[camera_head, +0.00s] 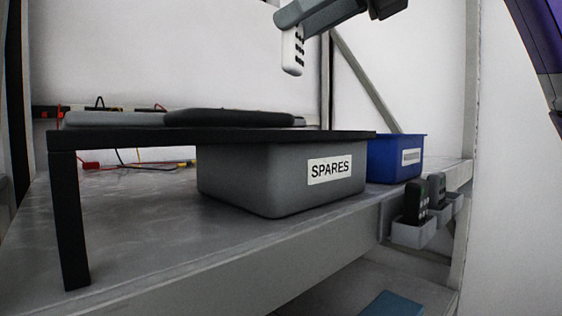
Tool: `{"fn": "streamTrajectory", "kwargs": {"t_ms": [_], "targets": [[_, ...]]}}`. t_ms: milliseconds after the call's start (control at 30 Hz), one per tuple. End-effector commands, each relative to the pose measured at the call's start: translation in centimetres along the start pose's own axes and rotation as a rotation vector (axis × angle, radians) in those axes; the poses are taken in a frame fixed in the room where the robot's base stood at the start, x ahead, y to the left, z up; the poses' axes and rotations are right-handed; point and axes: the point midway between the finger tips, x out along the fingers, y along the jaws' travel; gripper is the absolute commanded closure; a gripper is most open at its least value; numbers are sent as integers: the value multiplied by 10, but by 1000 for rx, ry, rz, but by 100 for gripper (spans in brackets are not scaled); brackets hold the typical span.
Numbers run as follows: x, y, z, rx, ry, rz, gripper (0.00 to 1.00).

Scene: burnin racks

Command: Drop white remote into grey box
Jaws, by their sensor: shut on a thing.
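The white remote (292,52) hangs upright below my gripper (292,22) at the top of the head view. It is a slim white thing with dark buttons on one face. My gripper is shut on its upper end, and the fingertips partly hide it. The remote is in the air, higher in the picture than the grey box (240,178). The grey box has a white label reading SPARES and sits on the shelf. A black riser top covers its upper part in this view, so I cannot see its opening or inside.
The black riser (70,220) stands on the grey shelf (150,215), with dark flat items (230,117) on top. A blue box (396,160) stands right of the grey box. Small holders (412,232) with dark remotes hang at the shelf edge. Cables lie behind.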

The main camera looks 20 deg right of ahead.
Motion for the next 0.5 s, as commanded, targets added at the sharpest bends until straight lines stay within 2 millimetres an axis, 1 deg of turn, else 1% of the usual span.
{"fn": "streamTrajectory", "kwargs": {"t_ms": [100, 300, 500], "targets": [[5, 0, -13, 1, -1, 2, 100], [14, 0, -33, 2, -1, 2, 100], [18, 0, -44, 1, -1, 0, 100]]}}
